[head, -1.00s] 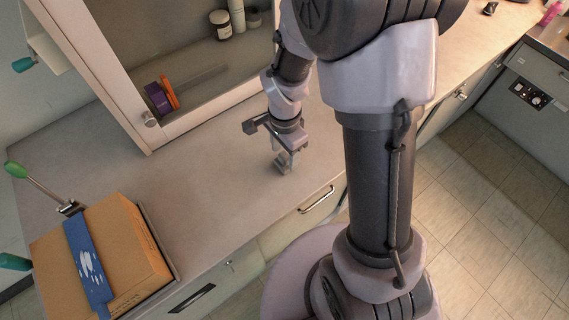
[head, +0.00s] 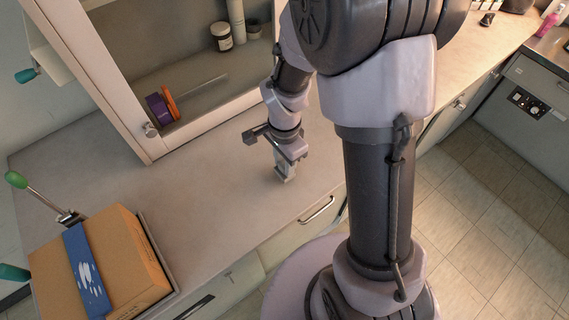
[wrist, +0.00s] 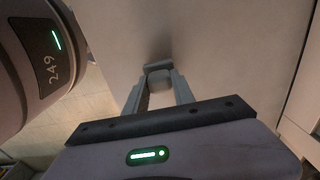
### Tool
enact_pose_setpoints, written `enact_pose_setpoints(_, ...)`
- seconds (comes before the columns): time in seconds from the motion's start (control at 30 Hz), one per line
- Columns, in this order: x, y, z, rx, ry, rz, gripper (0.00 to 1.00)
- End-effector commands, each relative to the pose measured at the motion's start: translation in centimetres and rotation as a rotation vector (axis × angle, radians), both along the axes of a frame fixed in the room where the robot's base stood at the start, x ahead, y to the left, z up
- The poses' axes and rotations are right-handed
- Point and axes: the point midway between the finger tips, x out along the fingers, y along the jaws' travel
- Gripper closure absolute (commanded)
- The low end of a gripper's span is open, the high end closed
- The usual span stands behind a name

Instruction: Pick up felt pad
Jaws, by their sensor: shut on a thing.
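My gripper (head: 285,176) points down at the worktop, near its front edge and above a drawer handle. In the wrist view my gripper (wrist: 157,84) has its two grey fingers closed in on a small grey piece, the felt pad (wrist: 158,70), at their tips. The pad is small and dim, and the fingers cover part of it. In the head view the pad cannot be made out apart from the fingertips. The fingertips are at or very close to the worktop; I cannot tell if the pad still touches it.
The worktop (head: 215,205) around my gripper is clear. Behind it stands an open-fronted cabinet (head: 140,130) holding a purple and an orange item (head: 162,104) and jars (head: 221,38). A cardboard box (head: 130,265) with a blue strip sits at front left, beside a green-knobbed lever (head: 40,192).

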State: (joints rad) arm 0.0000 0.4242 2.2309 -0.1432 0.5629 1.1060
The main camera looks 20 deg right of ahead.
Motion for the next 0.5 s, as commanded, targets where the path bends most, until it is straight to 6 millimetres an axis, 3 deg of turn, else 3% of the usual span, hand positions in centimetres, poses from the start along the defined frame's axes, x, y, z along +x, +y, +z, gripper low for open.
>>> enact_pose_setpoints(0.03, 0.0, 0.0, 1.2, -0.001, -0.001, 0.0, 1.0)
enact_pose_setpoints(0.17, -0.4, 0.4, 2.7, 0.0, 0.0, 0.003, 1.0)
enact_pose_setpoints(0.5, -7.2, 6.6, 3.4, -0.001, 0.002, 0.009, 1.0)
